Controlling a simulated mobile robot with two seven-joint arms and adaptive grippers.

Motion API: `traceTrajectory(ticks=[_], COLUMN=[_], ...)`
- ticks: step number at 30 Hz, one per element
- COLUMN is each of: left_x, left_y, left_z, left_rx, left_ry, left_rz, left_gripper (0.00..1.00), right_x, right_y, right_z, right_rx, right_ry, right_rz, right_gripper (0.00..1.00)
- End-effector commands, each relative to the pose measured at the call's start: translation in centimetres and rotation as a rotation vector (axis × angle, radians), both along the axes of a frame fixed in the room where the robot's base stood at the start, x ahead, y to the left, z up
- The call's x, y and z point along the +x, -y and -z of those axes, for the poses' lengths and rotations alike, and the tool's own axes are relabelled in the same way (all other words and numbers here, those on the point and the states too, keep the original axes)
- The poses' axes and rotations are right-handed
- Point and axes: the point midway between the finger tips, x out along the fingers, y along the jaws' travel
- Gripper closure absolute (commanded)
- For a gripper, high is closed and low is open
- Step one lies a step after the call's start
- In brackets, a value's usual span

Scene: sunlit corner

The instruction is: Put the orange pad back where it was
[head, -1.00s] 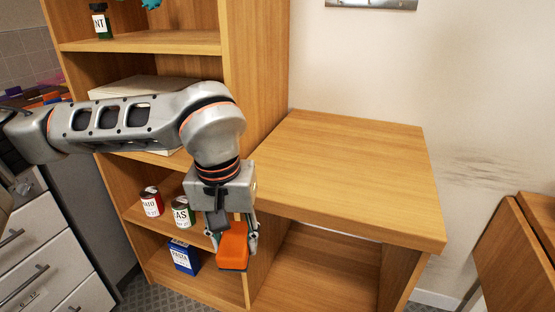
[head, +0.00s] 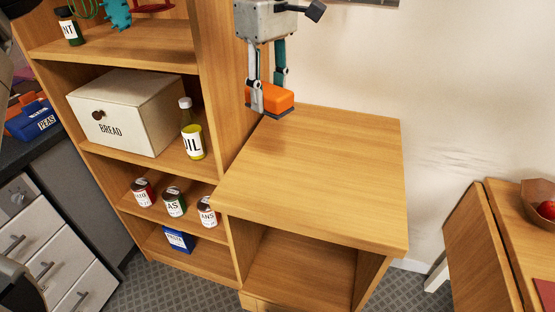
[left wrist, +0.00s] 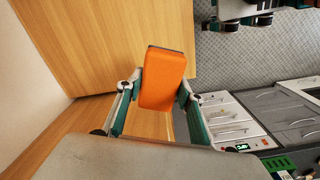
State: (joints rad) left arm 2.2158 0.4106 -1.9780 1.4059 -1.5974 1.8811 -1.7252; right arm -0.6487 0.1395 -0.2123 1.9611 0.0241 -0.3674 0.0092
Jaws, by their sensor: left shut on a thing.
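The orange pad (head: 272,97) is an orange block with a dark underside. My left gripper (head: 267,90) comes down from the top of the head view and is shut on the pad. The pad is at the back left of the low wooden cabinet top (head: 310,170), close to the tall shelf's side; I cannot tell if it touches the surface. In the left wrist view the pad (left wrist: 163,78) sits between the two fingers (left wrist: 156,98), with the wooden surface behind it. My right gripper is not in view.
The tall shelf (head: 225,100) stands left of the cabinet and holds a bread box (head: 125,115), an oil bottle (head: 191,135), several cans (head: 174,201) and a blue box (head: 179,240). The cabinet top is otherwise clear. A wooden table (head: 520,230) with a bowl (head: 540,204) is at right.

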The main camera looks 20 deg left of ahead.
Motion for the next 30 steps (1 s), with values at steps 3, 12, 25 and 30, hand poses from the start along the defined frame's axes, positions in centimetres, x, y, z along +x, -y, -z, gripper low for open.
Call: traceTrajectory(ticks=[3,12,25,30], left_x=[0.0,-0.1,-0.1,0.0], left_y=[0.0,0.0,0.0,0.0], left_z=[0.5,7.1,15.3,16.1], left_rx=[0.001,0.001,0.000,0.001], left_ry=[-0.002,-0.007,-0.001,0.000], left_rz=[0.001,0.002,0.002,0.002], left_gripper=[0.83,0.83,0.83,0.83], right_x=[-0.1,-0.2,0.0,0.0], right_y=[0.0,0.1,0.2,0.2], right_z=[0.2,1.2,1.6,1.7], right_rx=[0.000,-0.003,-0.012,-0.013], right_ry=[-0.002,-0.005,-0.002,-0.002], right_rz=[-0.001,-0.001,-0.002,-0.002], right_gripper=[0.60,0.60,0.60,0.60])
